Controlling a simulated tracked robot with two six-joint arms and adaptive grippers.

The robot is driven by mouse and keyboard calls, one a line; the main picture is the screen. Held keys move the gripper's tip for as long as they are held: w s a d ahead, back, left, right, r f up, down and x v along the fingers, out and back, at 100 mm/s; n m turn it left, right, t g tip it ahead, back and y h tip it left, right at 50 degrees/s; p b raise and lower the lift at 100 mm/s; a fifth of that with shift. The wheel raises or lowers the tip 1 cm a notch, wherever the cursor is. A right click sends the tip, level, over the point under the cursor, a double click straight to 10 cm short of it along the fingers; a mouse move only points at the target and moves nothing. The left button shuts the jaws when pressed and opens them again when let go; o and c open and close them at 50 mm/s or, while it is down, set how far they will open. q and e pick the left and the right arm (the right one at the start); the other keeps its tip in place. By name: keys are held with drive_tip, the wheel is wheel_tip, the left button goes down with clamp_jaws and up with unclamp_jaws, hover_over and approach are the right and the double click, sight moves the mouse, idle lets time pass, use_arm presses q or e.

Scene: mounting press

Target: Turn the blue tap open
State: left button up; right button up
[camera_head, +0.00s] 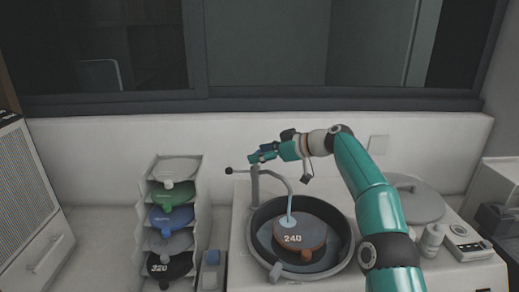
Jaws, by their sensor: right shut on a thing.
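The grey tap (255,188) stands at the left rim of a round dark basin, and its curved spout (285,182) reaches over it. A small blue part, the blue tap handle (266,147), shows at the fingers of my right gripper (262,155). My right gripper is shut on it above the tap post, and the fingers hide part of it. A pale bluish streak (289,221) shows below the spout's end, over the disc. My left gripper is not in view.
The basin (252,240) holds a brown disc (310,236) marked 240. A thin rod with a black knob (229,171) sticks out left of the tap. A rack (150,225) of coloured discs stands at left. A round lid (415,195), a white bottle (432,240) and a small device (468,243) are at right.

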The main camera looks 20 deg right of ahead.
drive_tip(key=shift+d, duration=0.1)
idle(0.3)
drive_tip(key=o, duration=1.1)
drive_tip(key=shift+o, duration=0.2)
drive_tip(key=v, duration=1.1)
drive_tip(key=shift+s+d, duration=0.3)
